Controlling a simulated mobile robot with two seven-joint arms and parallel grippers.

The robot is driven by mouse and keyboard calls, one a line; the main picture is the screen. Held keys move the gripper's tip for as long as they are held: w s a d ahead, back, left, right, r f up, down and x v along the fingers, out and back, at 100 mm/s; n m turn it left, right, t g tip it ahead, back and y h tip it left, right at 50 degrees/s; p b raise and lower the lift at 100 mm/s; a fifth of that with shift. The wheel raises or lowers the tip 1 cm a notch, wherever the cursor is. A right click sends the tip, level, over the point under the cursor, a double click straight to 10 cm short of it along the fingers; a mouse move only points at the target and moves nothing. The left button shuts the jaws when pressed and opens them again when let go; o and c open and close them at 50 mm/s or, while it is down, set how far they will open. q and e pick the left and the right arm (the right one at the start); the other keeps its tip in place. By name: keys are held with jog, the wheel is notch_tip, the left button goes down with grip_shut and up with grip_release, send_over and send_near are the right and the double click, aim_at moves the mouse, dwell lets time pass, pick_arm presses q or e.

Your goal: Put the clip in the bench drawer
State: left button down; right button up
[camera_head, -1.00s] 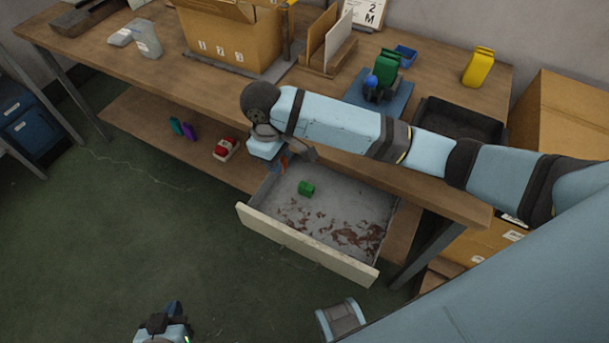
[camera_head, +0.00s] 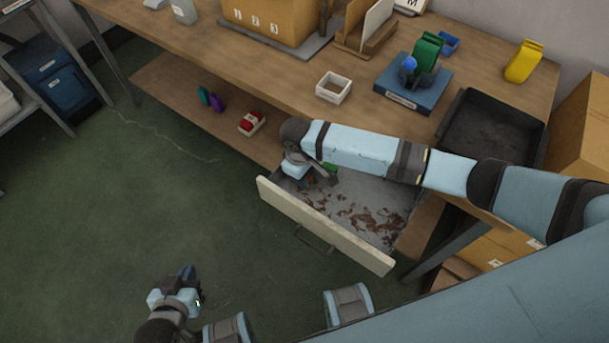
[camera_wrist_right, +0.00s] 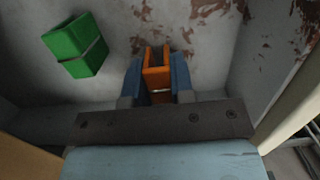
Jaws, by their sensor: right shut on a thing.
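My right gripper (camera_head: 307,183) reaches down inside the open bench drawer (camera_head: 325,228). In the right wrist view its blue fingers (camera_wrist_right: 157,80) are shut on an orange clip (camera_wrist_right: 156,68). The clip is low, close over the worn grey drawer floor; I cannot tell whether it touches it. A green block-like piece (camera_wrist_right: 75,46) lies on the drawer floor to the left of the clip, and it shows partly behind my right gripper in the head view (camera_head: 330,170). My left gripper (camera_head: 189,273) hangs over the floor, away from the bench, and its jaw opening is unclear.
The bench top above holds a white open box (camera_head: 333,88), a blue stand with a green piece (camera_head: 412,90), a black tray (camera_head: 493,130) and a yellow piece (camera_head: 524,62). A red-and-white item (camera_head: 251,123) sits on the lower shelf. The drawer's right part is clear.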

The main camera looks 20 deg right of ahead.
jog(key=shift+f, duration=0.1)
jog(key=o, duration=0.9)
jog(key=r, duration=0.3)
jog(key=r+p, duration=0.1)
jog(key=r, duration=0.3)
jog(key=w+a+r, duration=0.1)
jog(key=r, duration=0.3)
jog(key=shift+r, duration=0.1)
jog(key=shift+w+r, duration=0.1)
jog(key=shift+r, duration=0.4)
